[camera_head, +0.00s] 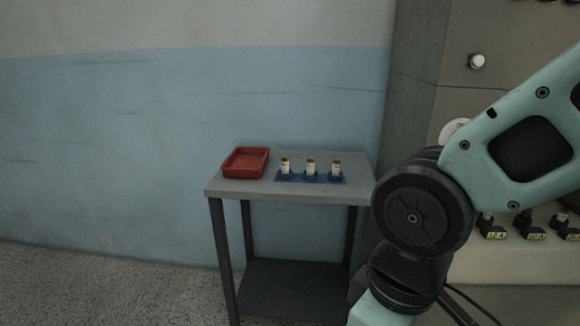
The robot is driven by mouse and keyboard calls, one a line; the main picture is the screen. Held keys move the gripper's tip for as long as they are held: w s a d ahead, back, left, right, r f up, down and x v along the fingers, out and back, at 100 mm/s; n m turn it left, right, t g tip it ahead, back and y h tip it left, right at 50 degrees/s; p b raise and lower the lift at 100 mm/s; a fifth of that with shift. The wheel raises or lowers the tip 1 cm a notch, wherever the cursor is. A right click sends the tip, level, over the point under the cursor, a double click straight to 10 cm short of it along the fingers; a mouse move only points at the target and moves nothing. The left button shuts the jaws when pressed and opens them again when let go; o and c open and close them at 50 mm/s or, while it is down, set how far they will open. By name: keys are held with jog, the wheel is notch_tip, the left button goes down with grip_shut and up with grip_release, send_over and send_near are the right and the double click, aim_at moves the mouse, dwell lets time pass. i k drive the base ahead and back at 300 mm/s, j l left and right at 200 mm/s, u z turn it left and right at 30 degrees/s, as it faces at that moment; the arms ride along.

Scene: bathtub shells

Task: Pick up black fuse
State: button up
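Several small black blocks with yellow labels stand in a row on the pale ledge of the cabinet at the right; one black block (491,229) is at the row's left end, and another (530,231) is beside it. Which of them, if any, is the black fuse I cannot tell. Three white fuses with gold-coloured caps, left (285,166), middle (310,166) and right (336,168), stand upright in a blue holder (297,179) on the table. My gripper is out of the picture; only my arm's links show, partly covering the cabinet.
A grey metal table (240,187) with a lower shelf (290,285) stands against the blue wall. A red tray (246,162) lies on its left side, left of the blue holder. The cabinet (410,90) rises right of the table. Floor at the left is clear.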

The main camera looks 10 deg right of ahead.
aim_at(526, 215)
jog(key=z, duration=1.4)
jog(key=i+l+z, duration=0.2)
jog(key=i+z, duration=0.2)
jog(key=i, duration=0.2)
jog(key=i+z, duration=0.35)
jog(key=i, duration=0.3)
